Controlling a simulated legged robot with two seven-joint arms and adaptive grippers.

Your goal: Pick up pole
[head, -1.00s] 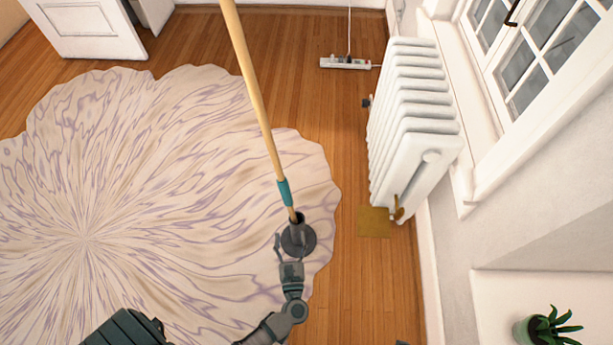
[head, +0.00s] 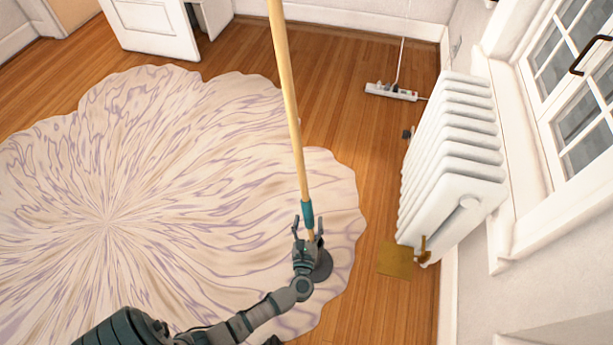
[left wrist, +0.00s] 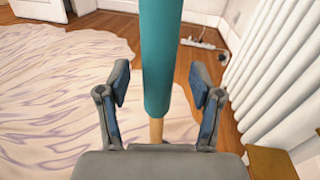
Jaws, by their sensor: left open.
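The pole (head: 289,100) is a long light-wood shaft with a teal band (head: 307,213) near its lower end. It stands nearly upright in a dark round base (head: 322,265) on the rug. My left gripper (head: 308,226) is open at the lower pole, just below or at the teal band. In the left wrist view the teal band (left wrist: 159,60) rises between the two open fingers (left wrist: 163,90), with gaps on both sides. The gripper hides part of the base. My right gripper is not in view.
A pale, purple-streaked rug (head: 160,200) covers the wooden floor. A white radiator (head: 455,165) stands along the right wall, with a brass-coloured plate (head: 396,260) by its foot. A power strip (head: 391,91) lies at the back. An open white door (head: 150,27) is at the back left.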

